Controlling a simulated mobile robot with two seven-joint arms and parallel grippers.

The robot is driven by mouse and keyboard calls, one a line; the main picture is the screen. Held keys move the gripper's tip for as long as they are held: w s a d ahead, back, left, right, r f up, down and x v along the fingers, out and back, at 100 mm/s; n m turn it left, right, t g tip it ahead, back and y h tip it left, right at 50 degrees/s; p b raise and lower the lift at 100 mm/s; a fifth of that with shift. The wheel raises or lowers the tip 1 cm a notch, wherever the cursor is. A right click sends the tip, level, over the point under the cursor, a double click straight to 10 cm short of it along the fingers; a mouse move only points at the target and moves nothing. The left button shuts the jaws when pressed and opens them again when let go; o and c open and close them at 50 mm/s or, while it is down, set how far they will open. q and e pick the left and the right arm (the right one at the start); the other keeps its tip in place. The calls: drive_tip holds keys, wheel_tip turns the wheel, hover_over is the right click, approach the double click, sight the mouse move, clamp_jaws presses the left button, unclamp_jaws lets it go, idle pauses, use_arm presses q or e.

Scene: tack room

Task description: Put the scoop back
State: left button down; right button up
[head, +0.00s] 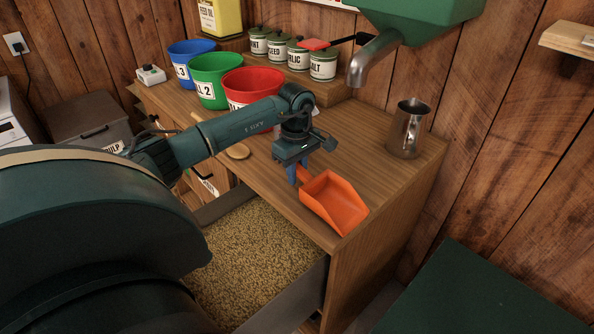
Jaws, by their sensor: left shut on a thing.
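An orange scoop (336,202) is at the front right edge of the wooden counter (372,168), its bowl facing up and toward the front. My left gripper (297,176) is shut on the scoop's handle at the left end of the bowl; the fingers hide most of the handle. I cannot tell whether the scoop touches the counter. Below and to the left, an open drawer (318,283) is filled with grain (245,255). My right gripper is not in view.
Blue (183,68), green (208,82) and red (250,88) buckets stand behind my left arm. A metal jug (408,130) stands at the right, near a green hopper's metal spout (372,60). Several labelled canisters (323,65) line the back shelf. A wooden spoon (236,151) lies left of the gripper.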

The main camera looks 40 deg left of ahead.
use_arm(q)
drive_tip(key=c, duration=1.6)
unclamp_jaws()
drive_tip(key=o, duration=0.4)
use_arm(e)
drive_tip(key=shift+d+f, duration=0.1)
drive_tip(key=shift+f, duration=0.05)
use_arm(q)
drive_tip(key=shift+r, duration=0.1)
wheel_tip(320, 180, up, 13)
drive_tip(key=shift+a+b, duration=0.1)
drive_tip(key=shift+b, duration=0.25)
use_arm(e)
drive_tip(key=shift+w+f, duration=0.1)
use_arm(q)
wheel_tip(320, 180, up, 8)
drive_tip(key=p, duration=0.7)
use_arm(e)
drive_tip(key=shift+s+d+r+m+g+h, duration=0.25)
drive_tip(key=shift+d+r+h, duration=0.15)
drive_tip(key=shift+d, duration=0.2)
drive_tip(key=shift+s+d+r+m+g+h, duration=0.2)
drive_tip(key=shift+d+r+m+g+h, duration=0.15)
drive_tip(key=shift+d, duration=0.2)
